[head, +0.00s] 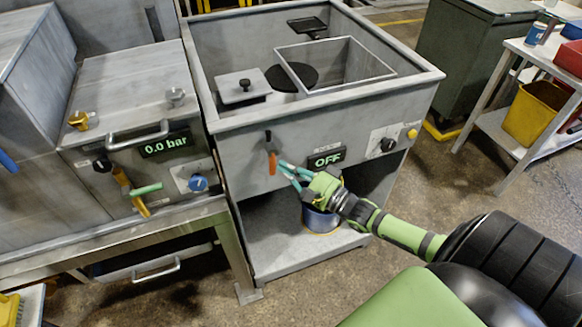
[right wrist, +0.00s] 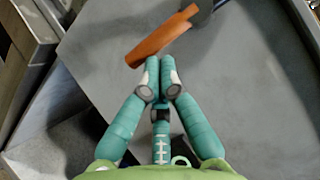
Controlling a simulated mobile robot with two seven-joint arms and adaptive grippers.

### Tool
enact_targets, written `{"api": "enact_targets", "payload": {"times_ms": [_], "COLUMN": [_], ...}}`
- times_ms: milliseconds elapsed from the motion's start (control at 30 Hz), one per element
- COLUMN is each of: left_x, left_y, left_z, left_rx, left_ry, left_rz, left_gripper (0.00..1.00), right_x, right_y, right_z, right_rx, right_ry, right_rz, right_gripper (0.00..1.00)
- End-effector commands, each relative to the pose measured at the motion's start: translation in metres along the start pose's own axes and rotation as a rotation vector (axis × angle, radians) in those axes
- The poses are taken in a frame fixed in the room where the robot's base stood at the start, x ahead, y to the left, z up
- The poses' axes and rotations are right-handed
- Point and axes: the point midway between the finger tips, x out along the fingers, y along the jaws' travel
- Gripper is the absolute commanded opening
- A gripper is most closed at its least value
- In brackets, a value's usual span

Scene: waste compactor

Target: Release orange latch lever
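The orange latch lever (head: 272,163) hangs from a dark pivot on the front panel of the open grey bin unit, left of the OFF display. In the right wrist view the lever (right wrist: 160,42) lies slantwise just beyond my fingertips. My right gripper (head: 283,168) is at the lever's right side. Its teal fingers (right wrist: 160,72) are brought together at the tips, with nothing visible between them. The tips are at or very near the lever's edge; I cannot tell whether they touch. My left gripper is not in view.
The OFF display (head: 326,159), a black knob (head: 388,145) and a yellow button (head: 412,134) are on the same panel. A 0.0 bar display (head: 165,145) and a blue knob (head: 198,183) are on the left unit. A blue round container (head: 320,220) stands on the shelf below.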

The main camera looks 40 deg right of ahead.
Motion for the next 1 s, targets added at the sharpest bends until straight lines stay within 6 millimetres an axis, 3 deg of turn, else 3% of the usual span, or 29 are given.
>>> {"api": "enact_targets", "payload": {"times_ms": [367,1000], "left_x": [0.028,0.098], "left_y": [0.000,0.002], "left_z": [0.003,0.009], "left_rx": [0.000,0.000], "left_ry": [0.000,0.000], "left_rz": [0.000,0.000], "left_gripper": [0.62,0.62], "right_x": [0.007,0.029], "right_y": [0.012,0.016], "right_z": [0.011,0.043], "right_rx": [0.177,0.684], "right_ry": [-0.004,-0.006], "right_rz": [-0.120,-0.461], "right_gripper": [0.00,0.00]}}
